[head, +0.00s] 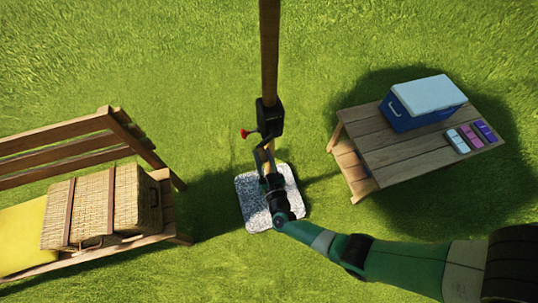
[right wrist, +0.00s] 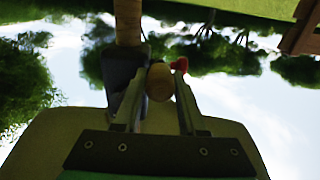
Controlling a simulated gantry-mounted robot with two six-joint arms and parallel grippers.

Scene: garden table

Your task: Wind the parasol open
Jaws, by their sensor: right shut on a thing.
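The parasol's wooden pole (head: 269,45) stands upright at the middle of the head view, with a dark crank housing (head: 270,118) on it. A red knob (head: 245,134) sticks out to the housing's left. My right gripper (head: 263,158) is just below the housing. In the right wrist view its two fingers are shut on the round wooden crank handle (right wrist: 160,82), beside the housing (right wrist: 122,80) and the pole (right wrist: 128,22). The red knob (right wrist: 180,65) shows just behind. The canopy is outside the head view. My left gripper is not in view.
A speckled stone base (head: 252,210) lies on the grass under the pole. A bench (head: 75,140) with a wicker hamper (head: 90,210) and yellow cushion (head: 22,238) is at left. A wooden table (head: 385,150) with a blue cooler (head: 425,105) and several small boxes is at right.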

